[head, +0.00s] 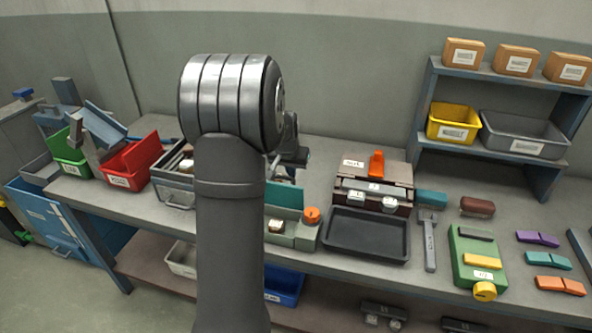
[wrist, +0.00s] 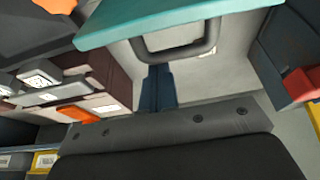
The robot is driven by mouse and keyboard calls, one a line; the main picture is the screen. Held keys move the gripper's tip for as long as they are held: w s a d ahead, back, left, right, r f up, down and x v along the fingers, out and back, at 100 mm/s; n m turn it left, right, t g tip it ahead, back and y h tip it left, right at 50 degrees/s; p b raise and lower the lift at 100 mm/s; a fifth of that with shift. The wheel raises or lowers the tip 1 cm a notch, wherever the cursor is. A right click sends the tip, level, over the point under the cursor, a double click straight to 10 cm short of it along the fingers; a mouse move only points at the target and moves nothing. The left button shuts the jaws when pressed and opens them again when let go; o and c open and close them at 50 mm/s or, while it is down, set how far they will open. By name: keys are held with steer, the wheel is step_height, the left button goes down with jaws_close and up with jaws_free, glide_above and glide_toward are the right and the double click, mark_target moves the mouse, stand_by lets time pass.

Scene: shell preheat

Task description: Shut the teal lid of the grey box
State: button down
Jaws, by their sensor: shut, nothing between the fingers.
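The teal lid (head: 285,195) shows as an upright panel beside my arm in the head view. It rises behind a pale grey box (head: 302,236) with an orange knob, and my arm hides its left part. In the wrist view the teal lid (wrist: 150,25) crosses the top, with a dark loop handle (wrist: 178,50) just below its edge. My gripper (wrist: 158,72) is shut and empty, its dark blue fingertips close to the handle. I cannot tell whether they touch it. In the head view my arm hides most of the gripper.
A brown device with an orange clamp (head: 376,163) and a black tray (head: 366,235) stand right of the box. A grey container with a handle (head: 178,203) and a red bin (head: 136,160) stand to the left. Shelves (head: 495,78) are at the back right.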

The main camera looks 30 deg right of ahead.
mark_target(285, 186)
steer(key=shift+t+h, duration=0.7)
steer(key=s+a, duration=0.5)
steer(key=shift+r, duration=0.25)
steer(key=s+a+f, duration=0.6)
steer(key=shift+s, duration=0.15)
steer(key=shift+a+f, duration=0.1)
step_height(285, 186, up, 6)
steer(key=w+d+r, duration=0.1)
steer(key=w+d, duration=0.1)
steer(key=s+a+f, duration=0.2)
steer(key=s+a, duration=0.5)
steer(key=shift+a+f+t, duration=0.15)
steer(key=shift+f+t, duration=0.15)
